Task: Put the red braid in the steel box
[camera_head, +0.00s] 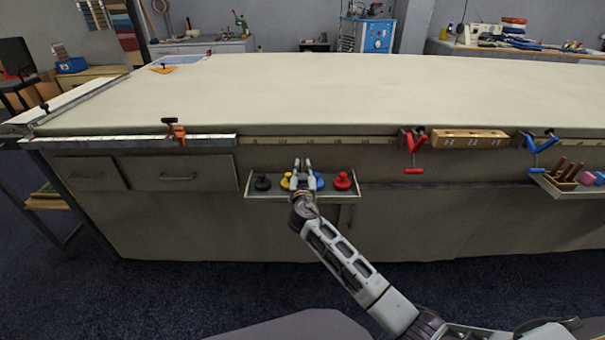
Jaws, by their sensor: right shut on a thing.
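A small red knobbed thing (342,182), which may be the red braid, sits at the right end of a shallow pale metal tray (262,195) on the table's front. My right gripper (303,164) reaches over the middle of this tray, fingers pointing away from me. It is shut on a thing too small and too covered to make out. The red thing is a little to its right, apart from it. I cannot tell which container is the steel box. My left gripper is not in view.
A black thing (263,182), a yellow one (286,182) and a blue one (319,181) share the tray. Red (413,150) and blue (541,148) clamps and a wooden block (468,139) line the front edge. The tabletop (350,90) is mostly clear.

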